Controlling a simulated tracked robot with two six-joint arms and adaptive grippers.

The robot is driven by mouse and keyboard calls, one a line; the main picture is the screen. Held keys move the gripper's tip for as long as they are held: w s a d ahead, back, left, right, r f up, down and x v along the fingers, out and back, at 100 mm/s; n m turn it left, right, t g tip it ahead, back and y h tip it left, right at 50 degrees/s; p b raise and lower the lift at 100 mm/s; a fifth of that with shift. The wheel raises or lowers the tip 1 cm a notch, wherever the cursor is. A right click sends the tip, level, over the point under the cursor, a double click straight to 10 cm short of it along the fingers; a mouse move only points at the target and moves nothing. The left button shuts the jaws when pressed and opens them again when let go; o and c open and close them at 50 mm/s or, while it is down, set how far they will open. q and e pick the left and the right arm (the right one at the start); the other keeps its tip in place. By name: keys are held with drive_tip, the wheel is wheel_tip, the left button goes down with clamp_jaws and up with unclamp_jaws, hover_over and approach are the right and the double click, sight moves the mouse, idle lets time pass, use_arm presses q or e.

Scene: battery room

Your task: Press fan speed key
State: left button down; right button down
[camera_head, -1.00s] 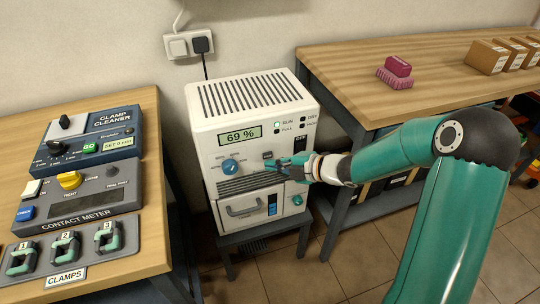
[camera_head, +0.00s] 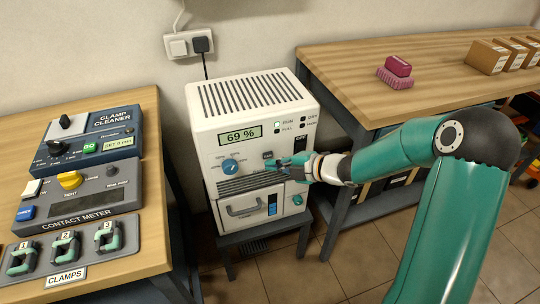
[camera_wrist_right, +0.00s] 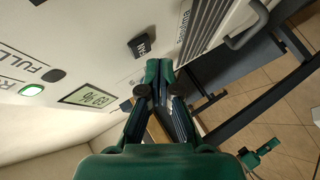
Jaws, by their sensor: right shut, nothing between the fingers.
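A white dehumidifier-like unit (camera_head: 208,118) stands between two benches, its display reading 69 %. A small dark key (camera_head: 267,155) sits on its front, right of a blue dial (camera_head: 230,166). In the right wrist view a dark key (camera_wrist_right: 140,46) with white lettering, seemingly FAN, is close by. My right gripper (camera_head: 274,165) is shut and empty, its tips just in front of the panel, slightly below the key. In the wrist view its fingertips (camera_wrist_right: 159,66) are beside the key; a gap appears between them, but I cannot tell its depth.
Below the key are a vent grille and a drawer with a handle (camera_head: 244,208). A dark OFF switch (camera_head: 300,147) sits to the key's right, above my gripper. The left bench (camera_head: 140,262) holds a contact meter and clamps.

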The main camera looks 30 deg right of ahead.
drive_tip(key=shift+w, duration=0.1)
drive_tip(key=shift+w+d+r, duration=0.1)
drive_tip(key=shift+w, duration=0.3)
drive_tip(key=shift+w+p, duration=0.3)
drive_tip(key=shift+w, duration=0.05)
idle(0.6)
drive_tip(key=shift+s, duration=0.1)
drive_tip(key=shift+s+b, duration=0.35)
drive_tip(key=shift+s, duration=0.35)
drive_tip(key=s, duration=0.2)
drive_tip(key=s+a+b, duration=0.1)
drive_tip(key=s, duration=0.1)
drive_tip(key=shift+s+a, duration=0.2)
drive_tip(key=shift+s, duration=0.2)
